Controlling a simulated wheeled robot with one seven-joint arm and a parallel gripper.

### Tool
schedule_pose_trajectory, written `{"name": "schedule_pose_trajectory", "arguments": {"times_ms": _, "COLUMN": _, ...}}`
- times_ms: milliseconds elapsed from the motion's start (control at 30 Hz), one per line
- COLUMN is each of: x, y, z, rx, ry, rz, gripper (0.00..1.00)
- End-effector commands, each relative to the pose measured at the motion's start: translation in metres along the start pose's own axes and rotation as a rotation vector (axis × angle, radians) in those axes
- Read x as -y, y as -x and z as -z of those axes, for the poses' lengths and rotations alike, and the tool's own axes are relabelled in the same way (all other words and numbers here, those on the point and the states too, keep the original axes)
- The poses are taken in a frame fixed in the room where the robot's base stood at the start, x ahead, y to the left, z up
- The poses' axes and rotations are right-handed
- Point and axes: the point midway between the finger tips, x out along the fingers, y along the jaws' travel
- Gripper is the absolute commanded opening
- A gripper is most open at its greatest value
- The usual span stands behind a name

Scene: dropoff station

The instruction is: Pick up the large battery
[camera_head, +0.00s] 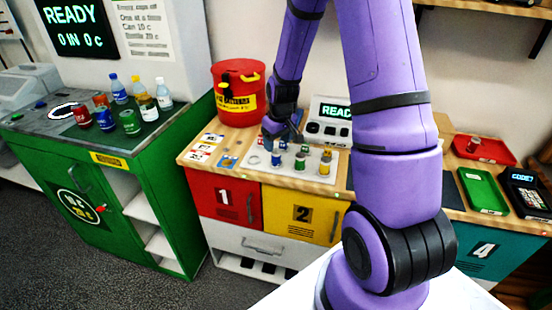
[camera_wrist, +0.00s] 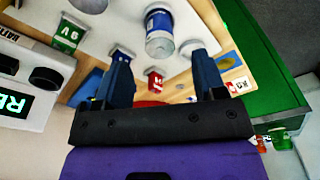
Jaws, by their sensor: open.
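Several batteries stand on a white board on the counter in the head view. The tallest there is a yellow-banded cylinder (camera_head: 325,163) at the board's right. In the wrist view a blue-and-white cylinder (camera_wrist: 160,32) stands just beyond the fingertips, in line with the gap between them. A green block battery (camera_wrist: 68,33) is to its left and a small red one (camera_wrist: 155,82) shows lower, between the fingers. I cannot tell for sure which is the large battery. My gripper (camera_wrist: 161,58) is open and empty; in the head view it (camera_head: 281,135) is over the board's back left, fingertips partly hidden.
A red bin (camera_head: 238,90) stands behind the board at left. A display box (camera_head: 328,125) is close behind the board. A green counter (camera_head: 145,140) with bottles and cans is at left. Red (camera_head: 497,152) and green (camera_head: 482,190) trays lie at right.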

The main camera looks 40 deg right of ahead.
Motion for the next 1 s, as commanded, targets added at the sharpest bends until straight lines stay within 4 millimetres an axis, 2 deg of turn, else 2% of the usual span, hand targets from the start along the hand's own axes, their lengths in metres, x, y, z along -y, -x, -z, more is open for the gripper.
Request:
{"name": "schedule_pose_trajectory", "arguments": {"times_ms": 400, "x": 0.001, "y": -0.047, "z": -0.001, "rx": 0.001, "ry": 0.001, "rz": 0.001, "gripper": 0.64}}
{"name": "schedule_pose_trajectory", "arguments": {"times_ms": 700, "x": 0.001, "y": -0.05, "z": -0.001, "rx": 0.0, "ry": 0.0, "rz": 0.0, "gripper": 0.64}}
{"name": "schedule_pose_trajectory", "arguments": {"times_ms": 767, "x": 0.001, "y": -0.05, "z": -0.001, "rx": 0.0, "ry": 0.0, "rz": 0.0, "gripper": 0.53}}
{"name": "schedule_pose_trajectory", "arguments": {"times_ms": 933, "x": 0.001, "y": -0.05, "z": -0.001, "rx": 0.0, "ry": 0.0, "rz": 0.0, "gripper": 0.14}}
{"name": "schedule_pose_trajectory", "arguments": {"times_ms": 967, "x": 0.001, "y": -0.05, "z": -0.001, "rx": 0.0, "ry": 0.0, "rz": 0.0, "gripper": 0.07}}
{"name": "schedule_pose_trajectory", "arguments": {"times_ms": 1000, "x": 0.001, "y": -0.05, "z": -0.001, "rx": 0.0, "ry": 0.0, "rz": 0.0, "gripper": 0.07}}
